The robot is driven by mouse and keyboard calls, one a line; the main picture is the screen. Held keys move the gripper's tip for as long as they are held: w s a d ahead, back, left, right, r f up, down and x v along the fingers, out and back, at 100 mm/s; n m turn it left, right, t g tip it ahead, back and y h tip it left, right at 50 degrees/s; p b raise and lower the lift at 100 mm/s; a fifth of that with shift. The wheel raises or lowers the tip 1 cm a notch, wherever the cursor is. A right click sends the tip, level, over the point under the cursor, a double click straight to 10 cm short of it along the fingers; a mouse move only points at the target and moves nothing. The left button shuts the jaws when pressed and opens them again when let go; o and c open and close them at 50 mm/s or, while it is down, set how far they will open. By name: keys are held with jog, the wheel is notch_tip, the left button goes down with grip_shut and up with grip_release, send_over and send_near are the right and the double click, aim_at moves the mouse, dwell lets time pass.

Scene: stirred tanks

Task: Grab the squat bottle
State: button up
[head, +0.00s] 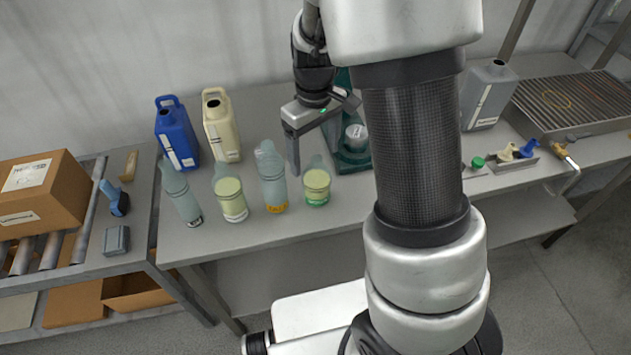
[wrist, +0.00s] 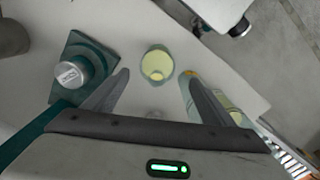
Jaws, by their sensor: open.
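A short, wide clear bottle with pale yellow contents and a green band near its base (head: 317,186) stands upright on the grey bench. It also shows in the wrist view (wrist: 158,62), seen from above between the lines of my fingers. A similar short bottle with yellow contents (head: 231,198) stands further left; I cannot tell which of the two is the squat bottle meant. My gripper (head: 314,160) is open and empty, just behind the green-banded bottle. In the wrist view my fingertips (wrist: 155,74) point towards that bottle, with no clear contact.
A tall clear bottle with a yellow label (head: 272,180) stands close left of the green-banded bottle; another tall one (head: 181,196) is further left. A teal stirrer stand (head: 351,160) is close right. Blue (head: 177,135) and cream (head: 221,127) jugs stand behind.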

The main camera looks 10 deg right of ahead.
aim_at(315, 168)
notch_tip(315, 168, down, 6)
jog(key=shift+r, duration=0.1)
jog(key=f, duration=0.5)
jog(key=shift+w+d+f, duration=0.1)
jog(key=shift+w+d, duration=0.1)
jog(key=shift+d, duration=0.05)
jog(key=c, duration=1.4)
